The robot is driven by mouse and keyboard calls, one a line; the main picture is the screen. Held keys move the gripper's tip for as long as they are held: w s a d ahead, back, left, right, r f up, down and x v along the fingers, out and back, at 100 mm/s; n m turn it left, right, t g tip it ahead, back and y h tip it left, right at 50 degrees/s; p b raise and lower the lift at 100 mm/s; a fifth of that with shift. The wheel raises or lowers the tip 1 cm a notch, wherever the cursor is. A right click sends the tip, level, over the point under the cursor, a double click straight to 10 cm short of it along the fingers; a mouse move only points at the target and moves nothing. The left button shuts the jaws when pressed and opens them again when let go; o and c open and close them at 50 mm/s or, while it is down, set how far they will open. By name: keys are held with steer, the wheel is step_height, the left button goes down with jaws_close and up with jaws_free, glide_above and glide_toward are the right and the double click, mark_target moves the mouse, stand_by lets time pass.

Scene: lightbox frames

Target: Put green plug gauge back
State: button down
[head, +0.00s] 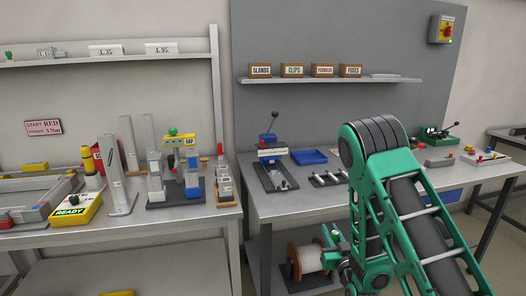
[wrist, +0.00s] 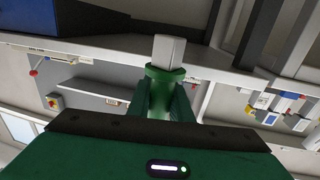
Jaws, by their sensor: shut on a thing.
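My gripper (wrist: 166,105) is shut on the green plug gauge (wrist: 166,73) in the wrist view. The gauge has a green collar and a pale grey square-sided end that points away from the gripper. Its lower part is hidden between the fingers. In the head view my gripper (head: 338,250) is low in front of the right bench, partly hidden by my arm. A small green piece, seemingly the gauge, shows at its tip. A narrow stand (head: 224,188) with a red-topped piece is at the left bench's right end; I cannot tell if it is the gauge's holder.
The left bench (head: 150,222) is crowded with a yellow-signed fixture (head: 183,150), grey uprights (head: 119,180) and a READY box (head: 73,211). The right bench (head: 290,206) holds a lever press (head: 272,165) and a blue tray (head: 309,157). A white spool (head: 309,258) stands below. Its front strip is clear.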

steer(key=s+d+f+h, duration=0.1)
steer(key=s+d+f, duration=0.2)
steer(key=s+d, duration=0.25)
steer(key=w+f, duration=0.2)
steer(key=w, duration=0.4)
steer(key=shift+w+d+f+m, duration=0.15)
steer(key=shift+d+f+m, duration=0.05)
steer(key=shift+d+m, duration=0.2)
